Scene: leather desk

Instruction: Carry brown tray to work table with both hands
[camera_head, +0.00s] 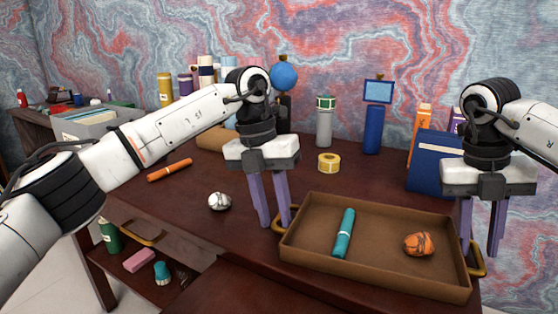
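The brown tray (375,277) lies flat on the dark desk at the front right, with gold handles at its left and right ends. It holds a teal rolled item (344,233) and an orange lump with dark bands (419,244). My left gripper (274,224) is pointing down at the left handle (281,220), its purple fingers apart. My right gripper (480,250) is pointing down at the right handle (479,266), its fingers also apart. I cannot tell whether the fingers touch the handles.
A silver ball (220,201), an orange tube (169,170) and a yellow tape roll (329,163) lie on the desk (170,210). A blue bottle (374,129), a grey canister (325,124) and a blue binder (431,166) stand behind. A lower shelf shows at the left front.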

